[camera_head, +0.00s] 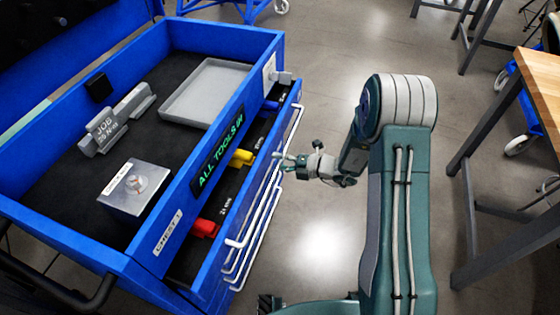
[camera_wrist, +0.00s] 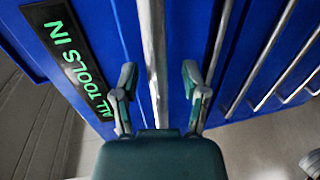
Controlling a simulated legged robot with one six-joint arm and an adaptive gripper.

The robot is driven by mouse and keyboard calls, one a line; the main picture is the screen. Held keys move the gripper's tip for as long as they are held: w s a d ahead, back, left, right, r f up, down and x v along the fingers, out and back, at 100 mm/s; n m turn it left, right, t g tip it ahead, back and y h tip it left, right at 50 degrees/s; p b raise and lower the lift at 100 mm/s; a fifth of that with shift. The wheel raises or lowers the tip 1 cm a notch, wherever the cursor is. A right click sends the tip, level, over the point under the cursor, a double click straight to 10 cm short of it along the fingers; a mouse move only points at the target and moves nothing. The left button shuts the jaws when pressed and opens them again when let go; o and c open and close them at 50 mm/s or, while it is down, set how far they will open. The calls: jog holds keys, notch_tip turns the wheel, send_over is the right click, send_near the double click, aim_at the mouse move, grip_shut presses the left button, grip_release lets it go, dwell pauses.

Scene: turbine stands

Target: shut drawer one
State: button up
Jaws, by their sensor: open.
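The blue tool chest (camera_head: 60,217) stands at the left in the head view. Its top drawer (camera_head: 222,217) is partly pulled out, showing a dark strip with a red tool (camera_head: 205,228), a yellow tool (camera_head: 241,157) and a blue tool (camera_head: 270,105). No drawer number is readable. My gripper (camera_head: 281,161) is at the drawer fronts, near the light handle bars (camera_head: 262,205). In the wrist view, my open gripper (camera_wrist: 158,78) has one finger on each side of a handle bar (camera_wrist: 154,45), with visible gaps. Contact is not visible.
The chest top holds a grey tray (camera_head: 208,92), a grey block marked JOB (camera_head: 112,125) and a metal box (camera_head: 135,188). An ALL TOOLS IN sign (camera_head: 219,150) is on its front edge. A wooden-topped bench (camera_head: 543,85) stands right. Floor between is clear.

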aim_at(253, 158)
jog(key=shift+a, duration=0.15)
grip_shut()
jog(key=x, duration=0.2)
jog(key=r+x, duration=0.1)
jog(key=x, duration=0.5)
jog(key=shift+a+r, duration=0.2)
jog(key=shift+a, duration=0.05)
jog(key=shift+d, duration=0.1)
grip_release()
jog(key=shift+w, duration=0.1)
